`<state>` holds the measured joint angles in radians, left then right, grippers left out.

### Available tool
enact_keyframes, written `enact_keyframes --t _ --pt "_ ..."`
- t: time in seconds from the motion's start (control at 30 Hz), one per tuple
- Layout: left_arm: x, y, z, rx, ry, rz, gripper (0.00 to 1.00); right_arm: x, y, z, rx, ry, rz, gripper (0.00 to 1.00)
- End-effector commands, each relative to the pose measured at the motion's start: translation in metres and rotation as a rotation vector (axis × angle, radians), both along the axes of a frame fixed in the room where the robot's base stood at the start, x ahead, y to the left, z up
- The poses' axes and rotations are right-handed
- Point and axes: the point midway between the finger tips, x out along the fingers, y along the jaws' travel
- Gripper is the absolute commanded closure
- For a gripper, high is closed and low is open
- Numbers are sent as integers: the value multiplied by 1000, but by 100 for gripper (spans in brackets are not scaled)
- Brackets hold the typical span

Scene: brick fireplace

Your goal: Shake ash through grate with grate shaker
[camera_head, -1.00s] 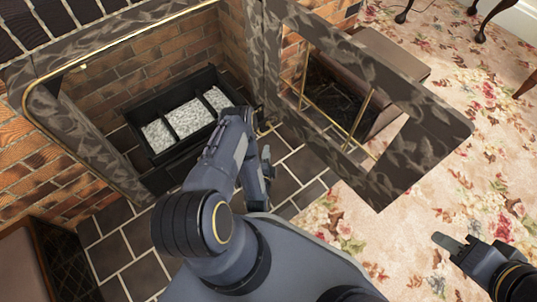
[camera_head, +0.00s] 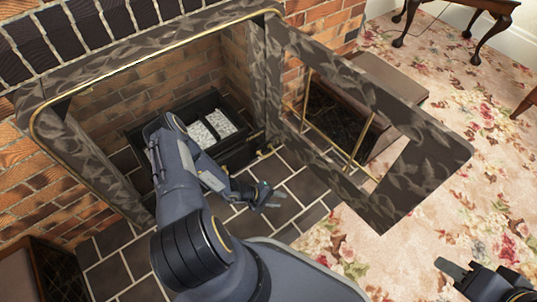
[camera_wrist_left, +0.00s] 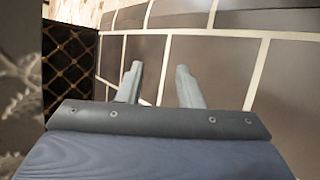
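The black grate (camera_head: 238,150) sits in the brick fireplace, with grey-white ash (camera_head: 221,123) in its compartments. My left arm hides its left and front part. My left gripper (camera_head: 268,198) is over the dark hearth tiles, in front and to the right of the grate. In the left wrist view my left gripper (camera_wrist_left: 159,70) has its two fingers apart with only tiles between them. My right gripper (camera_head: 450,268) is at the lower right over the carpet, partly cut off. I cannot make out a grate shaker in either view.
A dark marbled frame panel (camera_head: 395,190) stands open to the right of the fireplace opening. A brown box-like seat (camera_head: 390,75) is behind it. A small yellowish item (camera_head: 265,153) lies by the grate. The flowered carpet (camera_head: 470,150) at right is mostly clear.

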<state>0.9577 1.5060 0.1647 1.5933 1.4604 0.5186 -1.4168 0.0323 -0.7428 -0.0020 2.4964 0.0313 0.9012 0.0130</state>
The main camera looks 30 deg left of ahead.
Motion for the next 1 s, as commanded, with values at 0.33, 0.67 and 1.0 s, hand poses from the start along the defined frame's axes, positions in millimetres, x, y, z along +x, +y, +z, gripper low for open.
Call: enact_keyframes --t 0.33,0.67,1.0 --pt "57 115 35 -325 -313 849 67 0 0 0 0 0 0 64" --pt "95 121 24 -329 -334 885 67 0 0 -23 0 0 0 64" --pt "132 118 19 -328 -332 884 67 0 0 -39 0 0 0 64"
